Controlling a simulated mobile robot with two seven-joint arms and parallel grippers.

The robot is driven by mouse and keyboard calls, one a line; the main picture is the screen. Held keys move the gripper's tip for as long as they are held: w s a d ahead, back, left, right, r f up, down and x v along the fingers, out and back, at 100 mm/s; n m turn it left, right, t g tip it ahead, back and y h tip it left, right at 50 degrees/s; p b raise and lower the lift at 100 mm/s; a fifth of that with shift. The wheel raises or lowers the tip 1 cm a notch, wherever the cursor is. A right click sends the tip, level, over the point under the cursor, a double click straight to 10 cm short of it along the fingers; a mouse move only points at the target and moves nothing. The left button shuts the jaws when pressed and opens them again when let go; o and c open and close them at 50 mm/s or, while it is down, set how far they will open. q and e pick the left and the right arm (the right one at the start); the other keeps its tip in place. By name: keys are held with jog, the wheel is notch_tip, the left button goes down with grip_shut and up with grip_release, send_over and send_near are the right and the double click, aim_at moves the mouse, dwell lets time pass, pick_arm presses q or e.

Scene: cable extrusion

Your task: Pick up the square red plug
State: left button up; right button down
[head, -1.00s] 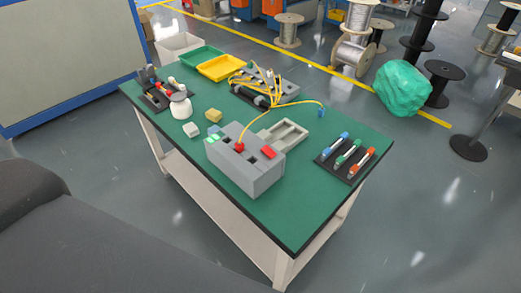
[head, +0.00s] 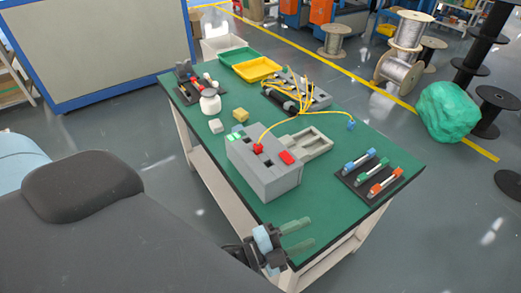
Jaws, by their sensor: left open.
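A small red plug (head: 258,148) sits on top of the grey box (head: 263,178) on the green table, with a yellow cable running up and back from it. A second red block (head: 287,157) lies on the same box, to the right. My left gripper (head: 310,231) is low in the head view, by the near edge of the table, in front of and to the right of the box. Its two pale green fingers are apart with nothing between them. It is well clear of the red plug. My right gripper is not in view.
A grey tray (head: 305,146) lies behind the box. A black rack (head: 350,186) with blue, green and red-orange tools stands at the right. A blue connector (head: 351,125) ends another yellow cable.

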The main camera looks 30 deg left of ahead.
pick_arm(q)
jog(key=w+d+r+m+g+h, duration=0.2)
jog(key=d+r+m+g+h, duration=0.3)
jog(key=m, duration=0.6)
jog(key=m+g+y+b, duration=0.5)
jog(key=m+g+y, duration=0.85)
jog(key=m, duration=1.55)
send_near(258, 145)
jog(key=s+d+t+y, duration=0.3)
jog(key=y, duration=0.1)
jog(key=shift+f+h, duration=0.25)
jog(key=shift+f, duration=1.15)
jog(key=shift+w+a+f+p, duration=0.1)
jog(key=shift+a+f, duration=0.1)
jog(key=shift+f, duration=0.7)
jog(key=shift+w+a+f+p, duration=0.1)
jog(key=shift+a+f+p, duration=0.05)
jog(key=shift+f, duration=0.75)
jog(key=shift+w+a+f+p, duration=0.1)
jog(key=shift+a+f, duration=0.1)
jog(key=shift+f, duration=0.7)
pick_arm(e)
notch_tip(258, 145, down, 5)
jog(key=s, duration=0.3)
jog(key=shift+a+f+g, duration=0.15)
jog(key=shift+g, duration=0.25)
